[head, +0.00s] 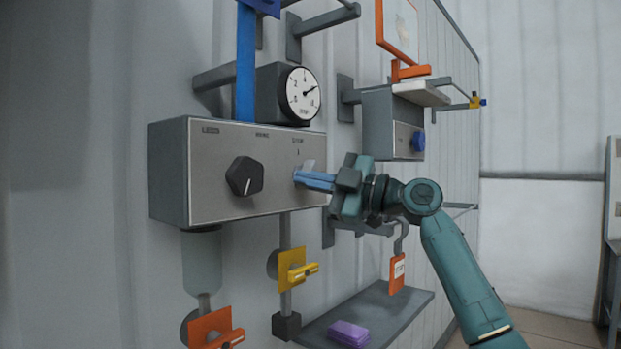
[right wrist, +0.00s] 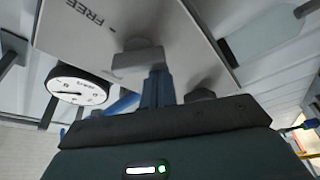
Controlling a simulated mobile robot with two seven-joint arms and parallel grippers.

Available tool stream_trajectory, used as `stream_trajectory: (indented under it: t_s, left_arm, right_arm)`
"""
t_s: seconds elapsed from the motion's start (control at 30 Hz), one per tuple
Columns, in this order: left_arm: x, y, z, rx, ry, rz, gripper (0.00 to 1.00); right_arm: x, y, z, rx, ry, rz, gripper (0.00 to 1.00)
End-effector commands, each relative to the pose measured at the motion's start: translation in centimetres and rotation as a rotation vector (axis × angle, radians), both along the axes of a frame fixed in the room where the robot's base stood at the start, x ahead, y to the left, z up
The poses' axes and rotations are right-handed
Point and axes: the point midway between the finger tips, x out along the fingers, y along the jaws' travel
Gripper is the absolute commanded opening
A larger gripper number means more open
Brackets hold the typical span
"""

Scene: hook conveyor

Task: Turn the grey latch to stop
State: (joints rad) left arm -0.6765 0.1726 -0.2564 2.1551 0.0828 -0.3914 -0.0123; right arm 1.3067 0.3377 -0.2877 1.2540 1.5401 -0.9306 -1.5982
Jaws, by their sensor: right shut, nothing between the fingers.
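The grey latch (head: 308,165) is a small light-grey tab on the front of a grey control box (head: 222,205). My right gripper (head: 298,178) is in front of it, with its blue fingers shut and empty. The fingers hide part of the latch in the head view. In the right wrist view, the latch (right wrist: 136,58) is a wide grey bar, and the fingertips (right wrist: 157,74) are right at its edge; I cannot tell whether they touch. The word FREE (right wrist: 88,12) shows on the panel there. My left gripper is not in view.
A black knob (head: 245,176) is left of the latch on the same box. A round gauge (head: 302,94) sits above. Below are a yellow valve handle (head: 296,270), an orange one (head: 212,328) and a shelf (head: 385,312) with a purple block (head: 349,333). An orange tag (head: 397,274) hangs nearby.

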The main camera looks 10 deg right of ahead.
Motion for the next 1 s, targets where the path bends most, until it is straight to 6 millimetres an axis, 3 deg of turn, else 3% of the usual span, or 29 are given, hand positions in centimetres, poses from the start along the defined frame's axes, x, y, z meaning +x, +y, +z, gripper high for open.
stream_trajectory:
  t_s: [0.53,1.0]
  left_arm:
    - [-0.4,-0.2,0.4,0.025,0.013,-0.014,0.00]
    - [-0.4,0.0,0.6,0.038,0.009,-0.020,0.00]
  right_arm:
    - [-0.1,0.1,-0.7,-0.351,-0.276,-0.001,0.00]
    - [0.0,0.0,-1.0,-0.354,-0.277,-0.001,0.00]
